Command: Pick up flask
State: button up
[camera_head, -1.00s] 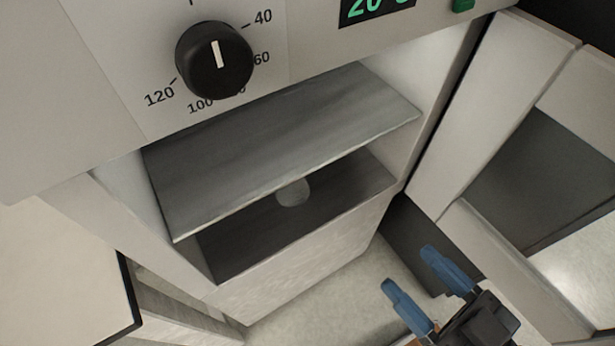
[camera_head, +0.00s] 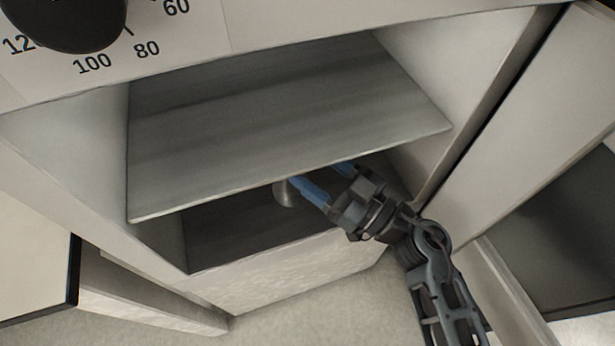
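A small, pale grey rounded thing, which seems to be the flask (camera_head: 285,193), stands on the dark lower floor of an oven-like cabinet. The shelf above hides its upper part. My gripper (camera_head: 322,178) reaches into the gap under the shelf from the right. Its two blue fingers are spread apart, with the near finger close to the flask's right side. The far finger is partly under the shelf edge. I cannot tell whether the near finger touches the flask. Nothing shows between the fingers.
The grey metal shelf (camera_head: 280,130) lies just above my gripper and leaves a low gap. The cabinet's side wall and open door (camera_head: 535,130) are close on the right of my arm. A black dial (camera_head: 70,20) is on the front panel above. The lower floor left of the flask is clear.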

jog(key=shift+x, duration=1.2)
jog(key=shift+b+x, duration=0.75)
jog(key=shift+x, duration=2)
jog(key=shift+f, duration=0.15)
jog(key=shift+c, duration=0.2)
grip_shut()
